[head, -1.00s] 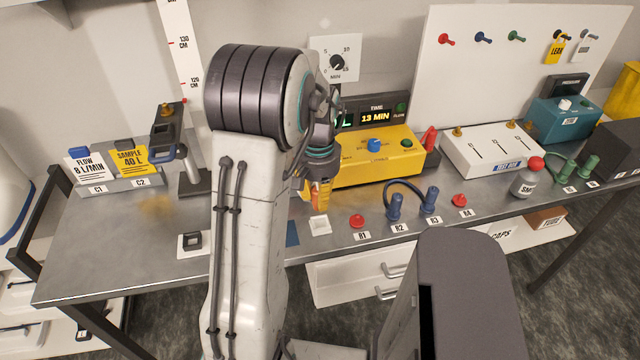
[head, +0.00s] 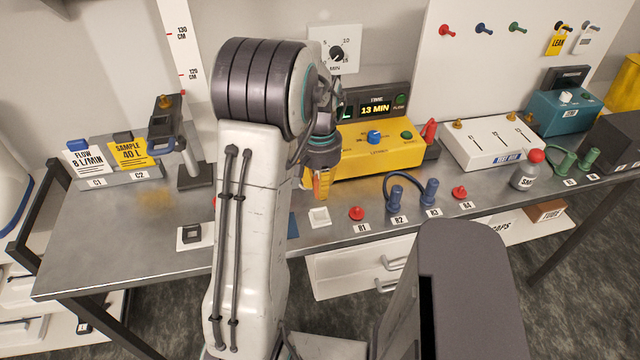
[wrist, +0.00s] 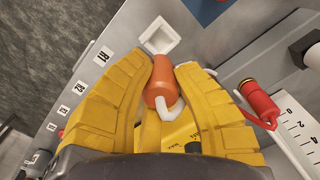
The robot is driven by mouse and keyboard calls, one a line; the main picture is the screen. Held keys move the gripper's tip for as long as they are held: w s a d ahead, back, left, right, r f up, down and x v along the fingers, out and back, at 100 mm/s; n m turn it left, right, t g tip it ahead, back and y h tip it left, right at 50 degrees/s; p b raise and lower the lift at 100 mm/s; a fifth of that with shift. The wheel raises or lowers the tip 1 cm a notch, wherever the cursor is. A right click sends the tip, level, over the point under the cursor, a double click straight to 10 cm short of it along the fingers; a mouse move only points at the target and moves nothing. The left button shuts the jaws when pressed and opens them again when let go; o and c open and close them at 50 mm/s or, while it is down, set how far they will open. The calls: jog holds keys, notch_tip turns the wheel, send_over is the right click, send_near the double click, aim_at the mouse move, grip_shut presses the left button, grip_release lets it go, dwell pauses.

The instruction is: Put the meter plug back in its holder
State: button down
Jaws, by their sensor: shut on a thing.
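My gripper (head: 320,196) has yellow fingers and is shut on an orange plug. In the wrist view the orange plug (wrist: 160,83) sits between the fingertips of my gripper (wrist: 163,75), with a bent white piece at its near end. A small white square holder (head: 319,217) with a recess lies on the bench just in front of my gripper. The height of the plug above the bench is hard to tell.
A yellow meter box (head: 375,160) stands behind my gripper. A red plug (head: 356,213) at R1 and blue plugs (head: 398,200) stand to the right. A red cylinder (wrist: 260,100) is right of the fingers.

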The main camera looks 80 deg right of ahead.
jog(key=shift+f+b, duration=2.1)
jog(key=shift+f, duration=0.6)
jog(key=shift+f+b, duration=1.05)
jog(key=shift+f, duration=0.25)
jog(key=c, duration=1)
grip_release()
notch_tip(320, 180, up, 12)
jog(key=shift+r, duration=0.1)
